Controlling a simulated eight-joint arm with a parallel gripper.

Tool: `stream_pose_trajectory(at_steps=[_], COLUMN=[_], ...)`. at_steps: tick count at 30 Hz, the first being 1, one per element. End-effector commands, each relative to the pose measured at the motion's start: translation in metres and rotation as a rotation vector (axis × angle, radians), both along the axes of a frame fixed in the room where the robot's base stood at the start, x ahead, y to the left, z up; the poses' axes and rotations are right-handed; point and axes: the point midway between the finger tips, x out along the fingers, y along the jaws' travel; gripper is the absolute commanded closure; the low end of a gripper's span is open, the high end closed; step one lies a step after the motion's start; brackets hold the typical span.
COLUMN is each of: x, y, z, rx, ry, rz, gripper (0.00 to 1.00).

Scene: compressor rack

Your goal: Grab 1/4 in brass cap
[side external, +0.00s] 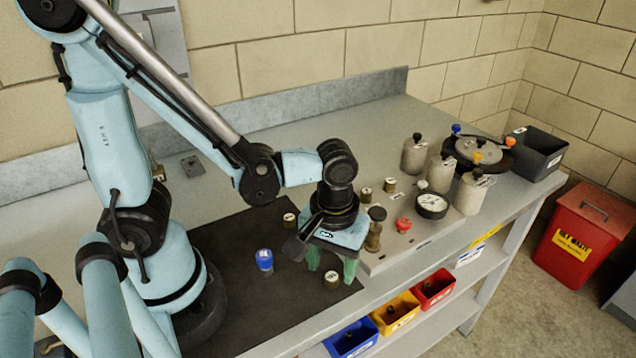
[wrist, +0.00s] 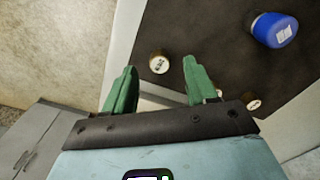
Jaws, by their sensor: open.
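A small brass cap (side external: 331,279) with a pale labelled top stands on the dark mat by the bench's front edge. It also shows in the wrist view (wrist: 158,62), in line with the gap between the fingertips and beyond them. Its label is too small to read, so I cannot tell its size. My gripper (side external: 332,265) points down just above and behind this cap, with its green fingers apart and nothing between them; the fingers also show in the wrist view (wrist: 160,68). Another similar cap (side external: 290,219) stands farther back on the mat, also in the wrist view (wrist: 254,104).
A blue-capped item (side external: 264,261) stands on the mat (side external: 235,305) left of my gripper. Right of it, a plate holds brass fittings (side external: 374,230), a red knob (side external: 403,224) and a gauge (side external: 432,206). Grey cylinders (side external: 472,193) stand farther right. Coloured bins (side external: 395,313) sit below the bench.

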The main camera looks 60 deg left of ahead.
Motion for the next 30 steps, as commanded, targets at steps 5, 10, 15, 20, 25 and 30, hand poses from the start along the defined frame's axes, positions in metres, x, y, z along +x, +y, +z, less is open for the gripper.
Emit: stream_pose_trajectory(at_steps=[5, 10, 15, 20, 25, 30], x=[0.001, 0.0, 0.0, 0.0, 0.0, 0.0], y=[0.0, 0.0, 0.0, 0.0, 0.0, 0.0], z=[-0.015, -0.022, -0.023, -0.023, -0.023, -0.023], rx=[0.0, -0.001, -0.001, -0.001, -0.001, -0.001], ry=[-0.001, -0.002, -0.002, -0.002, -0.002, -0.002], rz=[0.0, 0.0, 0.0, 0.0, 0.0, 0.0], gripper=[0.43, 0.43, 0.43, 0.52, 0.78, 1.0])
